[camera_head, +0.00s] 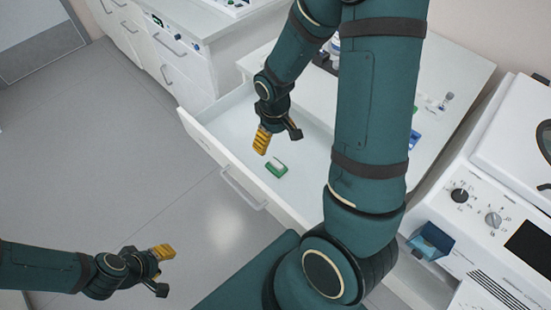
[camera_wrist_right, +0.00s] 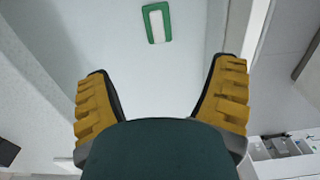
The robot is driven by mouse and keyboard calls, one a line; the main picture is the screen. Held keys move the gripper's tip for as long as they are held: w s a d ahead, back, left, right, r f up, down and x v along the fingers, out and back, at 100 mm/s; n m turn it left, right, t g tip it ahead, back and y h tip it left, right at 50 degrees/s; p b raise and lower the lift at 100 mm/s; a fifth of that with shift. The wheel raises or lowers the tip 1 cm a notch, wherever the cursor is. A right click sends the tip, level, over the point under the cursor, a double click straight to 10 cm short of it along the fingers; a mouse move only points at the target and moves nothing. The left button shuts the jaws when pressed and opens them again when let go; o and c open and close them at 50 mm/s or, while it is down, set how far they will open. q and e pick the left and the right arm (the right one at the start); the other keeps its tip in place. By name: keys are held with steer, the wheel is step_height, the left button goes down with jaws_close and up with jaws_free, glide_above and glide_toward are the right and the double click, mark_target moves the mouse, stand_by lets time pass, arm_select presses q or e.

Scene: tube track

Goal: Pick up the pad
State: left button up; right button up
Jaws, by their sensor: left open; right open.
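The pad (camera_head: 276,168) is a small green piece with a white middle. It lies on the floor of the open drawer (camera_head: 222,138), near the drawer's front. In the right wrist view the pad (camera_wrist_right: 147,23) shows as a green rectangle with a white centre at the top, beyond my fingertips. My right gripper (camera_head: 277,138) is open and empty, above the drawer and just behind the pad in the head view. Its two yellow fingers (camera_wrist_right: 161,82) stand wide apart and do not touch the pad. My left gripper (camera_head: 168,268) is open and empty over the floor at lower left.
The drawer's handle (camera_head: 243,188) faces the floor. A white counter (camera_head: 462,75) with small items lies behind my right arm, which hides part of it. A white machine with knobs (camera_head: 475,200) stands at the right. The grey floor at left is clear.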

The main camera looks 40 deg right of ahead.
mark_target(277, 163)
step_height(277, 163, down, 9)
steer(key=shift+f+b, duration=0.1)
steer(key=shift+b, duration=1.05)
steer(key=shift+s+d+f+b, duration=0.15)
steer(key=shift+f+b, duration=0.25)
steer(key=shift+f, duration=0.9)
steer(key=shift+s+f+b, duration=0.1)
steer(key=shift+f+b, duration=0.25)
steer(key=shift+f, duration=0.95)
arm_select(q)
steer(key=f, duration=0.4)
steer(key=shift+s+d+f, duration=0.15)
steer(key=shift+s, duration=0.05)
arm_select(e)
steer(key=shift+c, duration=0.3)
steer(key=c, duration=1)
